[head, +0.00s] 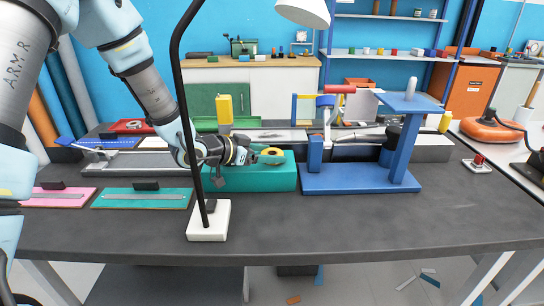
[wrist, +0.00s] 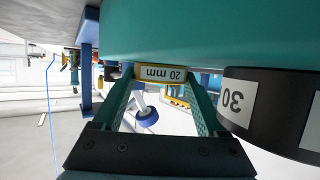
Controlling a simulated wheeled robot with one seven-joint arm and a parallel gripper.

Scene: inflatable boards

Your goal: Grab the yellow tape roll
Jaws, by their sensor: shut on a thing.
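The yellow tape roll (head: 272,152) is at the top of a teal block (head: 250,178) in the middle of the bench. In the wrist view its edge (wrist: 161,73) carries a white label reading "20 mm". My gripper (head: 266,157) reaches in from the left, and its green fingers (wrist: 160,80) are shut on the roll, one on each side. The roll is close to the teal surface; I cannot tell whether it still touches it. A black roll (wrist: 262,105) with a label reading "30" sits just right of my fingers in the wrist view.
A black lamp post on a white base (head: 208,220) stands in front of my forearm. A blue stand (head: 360,178) is right of the block. Pink (head: 58,196) and green (head: 142,197) boards lie at left. The bench's front right is clear.

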